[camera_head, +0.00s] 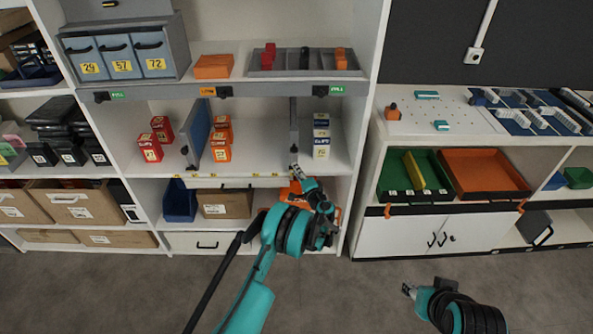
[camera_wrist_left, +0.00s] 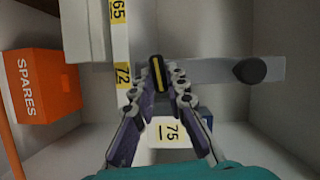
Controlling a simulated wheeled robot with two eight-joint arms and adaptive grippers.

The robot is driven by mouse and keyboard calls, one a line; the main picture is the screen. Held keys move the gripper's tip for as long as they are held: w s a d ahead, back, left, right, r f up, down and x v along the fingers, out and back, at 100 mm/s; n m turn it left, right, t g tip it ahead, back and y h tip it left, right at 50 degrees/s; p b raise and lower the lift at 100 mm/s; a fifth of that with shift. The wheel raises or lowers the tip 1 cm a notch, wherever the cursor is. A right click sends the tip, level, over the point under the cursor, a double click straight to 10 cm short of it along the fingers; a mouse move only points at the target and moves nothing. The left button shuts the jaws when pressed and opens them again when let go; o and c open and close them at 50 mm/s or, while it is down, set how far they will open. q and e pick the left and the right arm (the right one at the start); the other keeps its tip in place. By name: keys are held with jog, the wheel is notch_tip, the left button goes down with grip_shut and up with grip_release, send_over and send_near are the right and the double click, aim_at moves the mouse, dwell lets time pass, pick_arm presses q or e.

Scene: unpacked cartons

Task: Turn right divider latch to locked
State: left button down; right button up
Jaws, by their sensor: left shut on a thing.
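The right divider (camera_head: 294,120) is a thin grey upright panel on the middle shelf of the white rack. In the left wrist view it is a grey strip (camera_wrist_left: 210,71) running sideways, with a dark round knob (camera_wrist_left: 252,70). Its latch (camera_wrist_left: 157,72) is a small dark bar with a yellow stripe, near the shelf edge. My left gripper (camera_head: 295,170) is at the foot of the divider. In the wrist view its purple fingers (camera_wrist_left: 160,90) are closed on the latch, hiding part of it. My right gripper (camera_head: 408,290) is low at the right, away from the rack; its jaw opening is too small to judge.
White boxes (camera_head: 321,140) stand just right of the divider; orange boxes (camera_head: 221,140) stand left, beside the blue left divider (camera_head: 197,130). A white cabinet (camera_head: 410,237) stands right. The floor in front is clear.

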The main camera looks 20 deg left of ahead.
pick_arm(q)
jog(key=shift+f+m+y, duration=0.15)
jog(key=shift+m+y, duration=0.15)
jog(key=shift+m, duration=0.4)
jog(key=c, duration=1.5)
grip_release()
jog(key=shift+c, duration=0.2)
jog(key=v, duration=1.2)
